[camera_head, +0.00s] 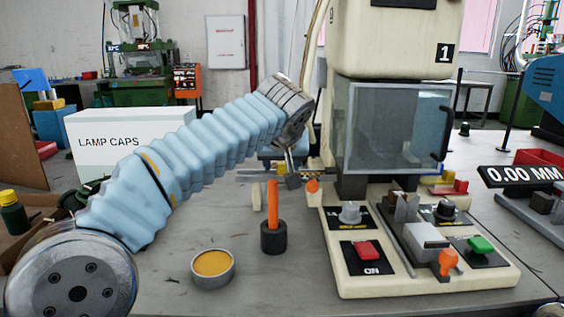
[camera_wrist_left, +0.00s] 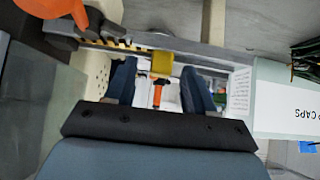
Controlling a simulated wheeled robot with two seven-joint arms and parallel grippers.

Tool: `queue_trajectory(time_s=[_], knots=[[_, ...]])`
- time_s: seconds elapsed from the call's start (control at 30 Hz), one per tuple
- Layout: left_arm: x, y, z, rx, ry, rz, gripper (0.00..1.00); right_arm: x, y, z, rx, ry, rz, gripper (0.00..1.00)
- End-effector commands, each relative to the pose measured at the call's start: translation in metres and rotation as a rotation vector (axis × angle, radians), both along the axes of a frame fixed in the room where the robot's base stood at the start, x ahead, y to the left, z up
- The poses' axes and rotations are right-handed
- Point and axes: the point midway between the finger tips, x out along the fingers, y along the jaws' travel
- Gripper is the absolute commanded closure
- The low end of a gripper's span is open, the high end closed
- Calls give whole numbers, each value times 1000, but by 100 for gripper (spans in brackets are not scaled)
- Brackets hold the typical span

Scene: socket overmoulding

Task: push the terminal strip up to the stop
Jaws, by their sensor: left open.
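In the left wrist view a metal rail (camera_wrist_left: 215,57) crosses the picture, with a dark strip bearing brass-coloured teeth (camera_wrist_left: 112,42) along its left part. I take this to be the terminal strip; its far end is cut off. A yellow block (camera_wrist_left: 162,63) sits at the rail between the fingers of my left gripper (camera_wrist_left: 158,85), which is open. I cannot tell whether the fingers touch it. In the head view my left gripper (camera_head: 291,170) is small, at the rail left of the press, and partly hides it. I cannot make out the stop. My right gripper is not in view.
The cream press (camera_head: 395,45) has a clear guard (camera_head: 392,127) and a base with buttons (camera_head: 440,285). An orange-handled tool (camera_head: 272,197) stands in a black holder (camera_head: 273,238), near a tin of yellow stuff (camera_head: 213,263). A lamp caps box (camera_head: 110,142) stands behind my left arm.

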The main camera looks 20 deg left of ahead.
Motion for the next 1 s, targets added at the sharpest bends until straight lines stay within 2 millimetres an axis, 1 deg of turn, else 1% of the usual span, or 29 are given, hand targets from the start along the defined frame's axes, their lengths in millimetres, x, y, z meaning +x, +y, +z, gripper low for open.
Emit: queue_trajectory(time_s=[0.17, 0.4, 0.6, 0.8, 1.0], knots=[[-20, -6, 23, -1, -3, -2, 46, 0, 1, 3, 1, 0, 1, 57], [-58, -17, 63, -2, -4, -3, 46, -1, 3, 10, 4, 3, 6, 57], [-81, -23, 86, -1, -3, -2, 46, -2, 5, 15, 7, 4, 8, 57], [-90, -26, 94, 0, -1, -1, 46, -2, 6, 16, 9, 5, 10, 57], [-91, -26, 94, 0, -1, -1, 46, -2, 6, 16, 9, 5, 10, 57]])
